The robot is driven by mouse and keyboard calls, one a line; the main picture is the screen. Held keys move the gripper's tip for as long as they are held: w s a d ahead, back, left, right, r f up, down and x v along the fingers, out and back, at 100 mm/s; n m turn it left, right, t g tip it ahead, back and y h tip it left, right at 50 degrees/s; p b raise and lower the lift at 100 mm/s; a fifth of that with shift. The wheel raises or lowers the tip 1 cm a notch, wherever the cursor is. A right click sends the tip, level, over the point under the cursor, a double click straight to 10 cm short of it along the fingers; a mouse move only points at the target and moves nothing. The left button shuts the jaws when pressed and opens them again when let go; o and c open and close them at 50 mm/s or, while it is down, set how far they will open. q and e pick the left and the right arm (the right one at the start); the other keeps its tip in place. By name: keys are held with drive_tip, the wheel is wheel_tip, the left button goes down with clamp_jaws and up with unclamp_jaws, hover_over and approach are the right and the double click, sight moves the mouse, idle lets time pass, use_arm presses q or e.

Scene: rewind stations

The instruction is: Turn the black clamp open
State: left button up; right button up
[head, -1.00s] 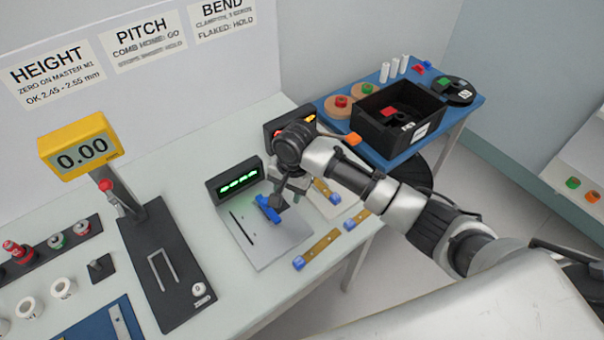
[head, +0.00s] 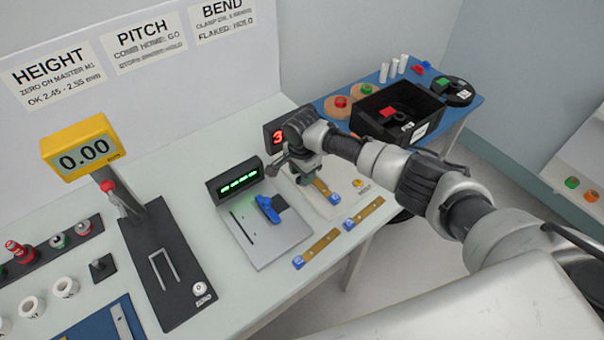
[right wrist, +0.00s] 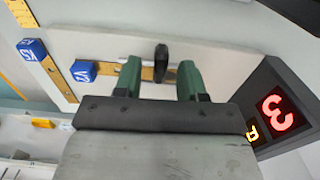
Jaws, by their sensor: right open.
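The black clamp (right wrist: 161,62) shows in the right wrist view as a dark upright lever over a brass strip (right wrist: 115,70) with a blue end block (right wrist: 83,71). My right gripper (right wrist: 158,84) is open, its two green fingers on either side of the clamp's line with gaps at both sides. I cannot tell how deep the clamp sits between them. In the head view my right gripper (head: 303,175) is over the bend station plate (head: 338,205) and hides the clamp. My left gripper is not in view.
A display with a red 3 (right wrist: 277,108) stands close by my right gripper. To the left is a station with a blue clamp (head: 267,208) and a green display (head: 238,181). Loose brass strips (head: 322,245) lie in front. A black bin (head: 385,112) stands on the blue table behind.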

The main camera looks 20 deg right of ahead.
drive_tip(key=shift+f, duration=0.6)
clamp_jaws()
